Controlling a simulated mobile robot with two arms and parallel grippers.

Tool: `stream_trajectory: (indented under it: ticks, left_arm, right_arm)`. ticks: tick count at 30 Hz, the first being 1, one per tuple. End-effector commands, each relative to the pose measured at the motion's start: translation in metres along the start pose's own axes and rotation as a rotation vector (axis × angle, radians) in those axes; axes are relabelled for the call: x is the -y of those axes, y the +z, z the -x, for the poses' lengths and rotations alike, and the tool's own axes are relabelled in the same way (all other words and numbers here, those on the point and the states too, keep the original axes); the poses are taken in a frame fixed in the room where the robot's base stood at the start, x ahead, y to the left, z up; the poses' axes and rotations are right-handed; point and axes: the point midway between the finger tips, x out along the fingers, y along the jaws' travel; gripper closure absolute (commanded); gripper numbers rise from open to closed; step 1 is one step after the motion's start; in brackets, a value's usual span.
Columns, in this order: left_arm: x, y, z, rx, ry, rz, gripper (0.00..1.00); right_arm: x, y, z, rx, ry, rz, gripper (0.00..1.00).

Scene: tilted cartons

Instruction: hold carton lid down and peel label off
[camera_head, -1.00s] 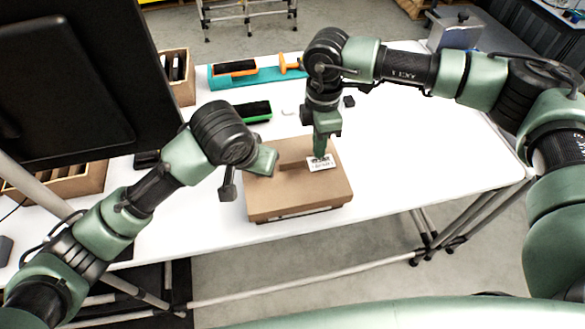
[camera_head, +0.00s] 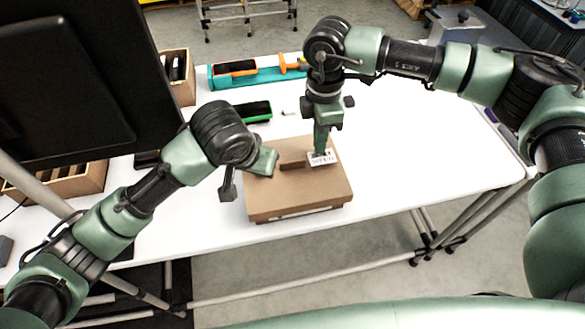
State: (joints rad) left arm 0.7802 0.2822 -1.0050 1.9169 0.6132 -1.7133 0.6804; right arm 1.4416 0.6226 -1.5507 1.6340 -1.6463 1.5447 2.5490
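The brown carton (camera_head: 300,192) sits near the front edge of the white table, its lid flat. A small white label (camera_head: 326,158) with dark print is at the carton's far right, partly behind my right gripper. My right gripper (camera_head: 320,150) points down with its tips at the label; whether its fingers are closed on it is too small to tell. My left gripper (camera_head: 264,162) is at the carton's far left part of the lid, seemingly touching it; its fingers' opening cannot be made out.
Behind the carton lie a green-edged black tray (camera_head: 253,110) and a teal tray (camera_head: 262,77) with orange tools. A wooden box (camera_head: 178,75) stands at the back left. A dark monitor (camera_head: 75,80) blocks the upper left. The table's right side is mostly clear.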

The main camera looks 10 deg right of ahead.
Motion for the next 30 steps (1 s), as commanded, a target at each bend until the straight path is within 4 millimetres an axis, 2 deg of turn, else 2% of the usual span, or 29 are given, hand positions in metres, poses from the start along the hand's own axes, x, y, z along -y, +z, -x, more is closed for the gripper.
stream_trajectory:
  ticks: [12,30]
  left_arm:
    - [0.000,0.000,0.000,-0.001,0.000,0.000,1.00]
    - [0.000,-0.001,0.000,-0.002,0.000,0.000,1.00]
  right_arm:
    - [0.000,0.000,0.003,0.000,0.001,0.000,1.00]
    - [0.001,0.000,0.038,0.000,0.001,0.000,1.00]
